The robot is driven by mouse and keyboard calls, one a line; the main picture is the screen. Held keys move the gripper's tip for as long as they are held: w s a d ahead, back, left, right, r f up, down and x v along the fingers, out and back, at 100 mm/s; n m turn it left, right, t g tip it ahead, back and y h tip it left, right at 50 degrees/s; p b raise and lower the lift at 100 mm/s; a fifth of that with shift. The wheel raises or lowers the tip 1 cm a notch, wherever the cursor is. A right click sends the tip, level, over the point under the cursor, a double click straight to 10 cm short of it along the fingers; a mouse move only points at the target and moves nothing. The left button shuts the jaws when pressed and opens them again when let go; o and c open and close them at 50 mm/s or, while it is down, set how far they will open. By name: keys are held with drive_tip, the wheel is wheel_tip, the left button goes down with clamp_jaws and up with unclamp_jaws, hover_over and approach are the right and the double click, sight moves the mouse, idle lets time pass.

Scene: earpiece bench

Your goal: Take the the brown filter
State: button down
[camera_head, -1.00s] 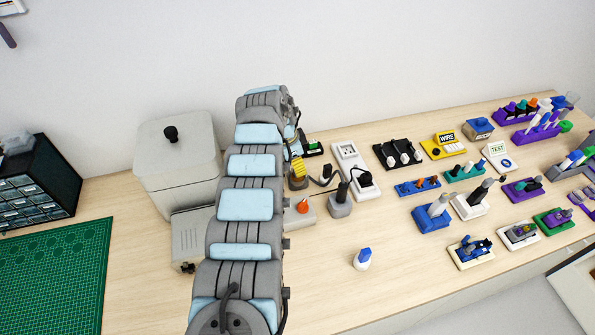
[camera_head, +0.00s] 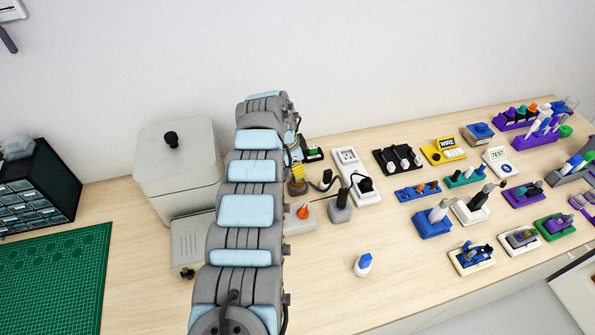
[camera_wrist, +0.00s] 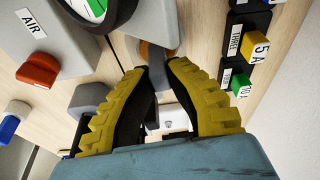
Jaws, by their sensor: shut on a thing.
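My gripper (camera_wrist: 157,66) has yellow ridged fingers and points at a grey holder (camera_wrist: 150,18) at the top of the wrist view. Its fingertips are shut on a small brown piece, the brown filter (camera_wrist: 144,50). Only a sliver of the filter shows between and beyond the tips. I cannot tell whether it is still seated in the holder. In the head view my gripper (camera_head: 297,158) is partly hidden behind my arm, just above a round grey base, and the filter cannot be made out there.
A grey box with a red-orange knob (camera_wrist: 37,70) and an AIR label is close on the left. Black blocks with yellow and green tags (camera_wrist: 255,48) are close on the right. A white power strip (camera_head: 352,172) and a blue-capped bottle (camera_head: 363,263) stand to the right.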

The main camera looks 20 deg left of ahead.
drive_tip(key=v, duration=0.3)
drive_tip(key=w+d+p+v, duration=0.1)
drive_tip(key=v, duration=0.5)
drive_tip(key=shift+w+d+r, duration=0.2)
drive_tip(key=shift+d+r, duration=0.15)
drive_tip(key=shift+r, duration=0.15)
